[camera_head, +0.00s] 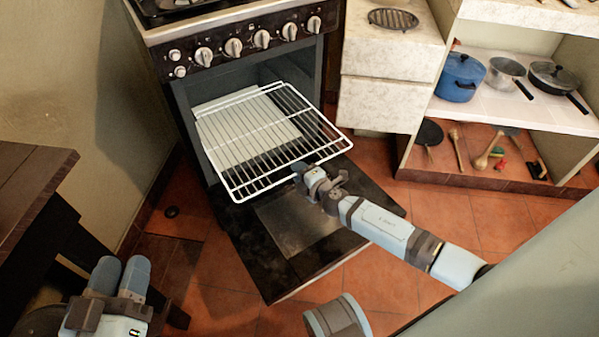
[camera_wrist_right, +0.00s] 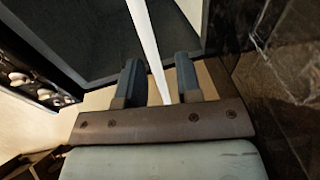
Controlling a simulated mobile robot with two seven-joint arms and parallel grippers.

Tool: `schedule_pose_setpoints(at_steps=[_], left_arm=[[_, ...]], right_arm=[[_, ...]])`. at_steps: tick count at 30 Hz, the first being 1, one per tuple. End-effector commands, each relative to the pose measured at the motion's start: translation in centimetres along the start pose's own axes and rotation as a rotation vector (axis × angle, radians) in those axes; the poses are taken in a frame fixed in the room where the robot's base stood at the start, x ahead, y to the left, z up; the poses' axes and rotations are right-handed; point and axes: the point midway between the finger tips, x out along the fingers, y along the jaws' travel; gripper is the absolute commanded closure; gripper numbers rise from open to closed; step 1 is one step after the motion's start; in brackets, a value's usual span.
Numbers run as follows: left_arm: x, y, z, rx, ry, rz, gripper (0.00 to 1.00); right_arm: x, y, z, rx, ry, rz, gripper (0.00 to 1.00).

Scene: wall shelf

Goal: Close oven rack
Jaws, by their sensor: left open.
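The white wire oven rack (camera_head: 322,139) is pulled partly out of the oven (camera_head: 178,95), over the lowered oven door (camera_head: 290,225). My right gripper (camera_head: 300,172) is at the rack's front edge in the head view. In the right wrist view, a white bar of the rack (camera_wrist_right: 148,45) runs between the two fingers of my right gripper (camera_wrist_right: 161,80). The fingers stand apart, with gaps beside the bar. My left gripper (camera_head: 120,275) is at the lower left, open and empty, away from the oven.
A pale flat board (camera_head: 235,130) lies at the rack inside the oven. A dark wooden table (camera_head: 35,185) stands at the left. Shelves at the right hold a blue pot (camera_head: 460,78), pans and utensils. Tiled floor (camera_head: 380,285) is free around the door.

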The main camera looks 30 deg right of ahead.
Motion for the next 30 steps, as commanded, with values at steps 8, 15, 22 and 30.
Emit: schedule_pose_setpoints(at_steps=[8, 15, 22, 30], left_arm=[[0.0, 0.0, 0.0, 0.000, 0.000, 0.000, 0.57], [0.0, 0.0, 0.0, 0.001, -0.002, 0.000, 0.57], [-0.1, -0.1, 0.5, 0.001, -0.011, 0.001, 0.57], [-0.2, -0.4, 2.5, -0.001, -0.070, 0.005, 0.57]], right_arm=[[0.0, 0.0, 0.0, 0.000, 0.000, 0.000, 0.95], [0.0, 0.0, 0.0, 0.000, 0.000, 0.000, 1.00], [1.6, 0.3, 0.2, 0.000, -0.002, 0.002, 1.00], [8.1, 1.5, 1.0, 0.001, -0.004, 0.003, 1.00]])
